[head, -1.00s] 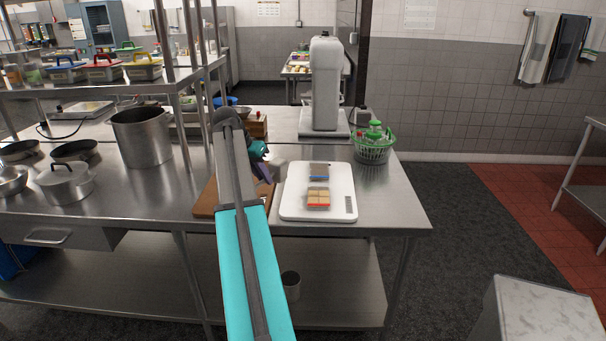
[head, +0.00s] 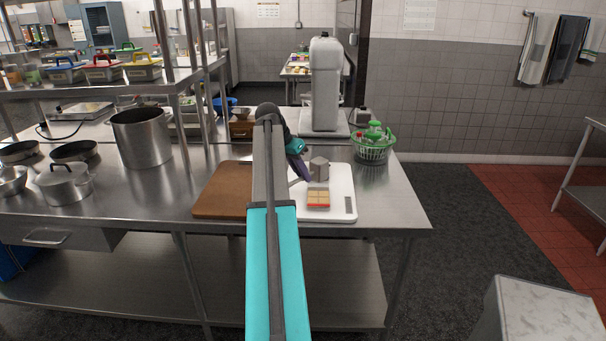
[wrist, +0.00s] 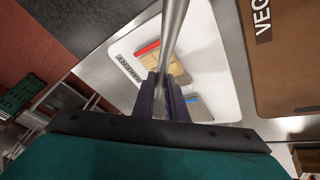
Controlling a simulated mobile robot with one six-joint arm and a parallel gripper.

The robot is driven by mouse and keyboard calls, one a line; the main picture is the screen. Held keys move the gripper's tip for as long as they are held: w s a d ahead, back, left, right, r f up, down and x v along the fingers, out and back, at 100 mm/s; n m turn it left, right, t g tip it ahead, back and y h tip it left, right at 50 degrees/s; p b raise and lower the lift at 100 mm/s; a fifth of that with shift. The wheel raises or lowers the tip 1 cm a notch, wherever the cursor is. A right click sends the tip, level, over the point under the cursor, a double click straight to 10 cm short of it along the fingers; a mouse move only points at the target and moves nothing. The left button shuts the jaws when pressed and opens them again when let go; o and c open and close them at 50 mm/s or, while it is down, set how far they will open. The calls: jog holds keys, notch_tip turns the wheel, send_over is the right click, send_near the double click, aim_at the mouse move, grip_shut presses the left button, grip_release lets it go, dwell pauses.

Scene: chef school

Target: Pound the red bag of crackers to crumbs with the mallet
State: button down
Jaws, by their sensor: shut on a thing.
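My gripper (head: 299,173) is shut on the mallet (head: 319,169). In the head view the mallet's grey block head shows to the right of the jaws, above or behind the red bag. The red bag of crackers (head: 318,199) lies flat on the white board (head: 341,186), with square crackers visible inside. It also shows in the wrist view (wrist: 151,52), partly behind the handle. I cannot tell the mallet's height above the board.
A brown board (head: 222,190) lies to the left. A green basket (head: 371,150) and a white mixer (head: 323,85) stand behind. Pots stand further left.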

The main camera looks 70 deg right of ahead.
jog(key=shift+f+b, duration=0.55)
jog(key=shift+f, duration=0.55)
jog(key=shift+f, duration=0.15)
jog(key=shift+f+b, duration=0.55)
jog(key=shift+f, duration=1)
jog(key=shift+a+f, duration=0.1)
jog(key=shift+f, duration=0.1)
jog(key=shift+r, duration=0.15)
jog(key=shift+r+p, duration=1.65)
jog(key=shift+r, duration=1.3)
jog(key=shift+w, duration=0.15)
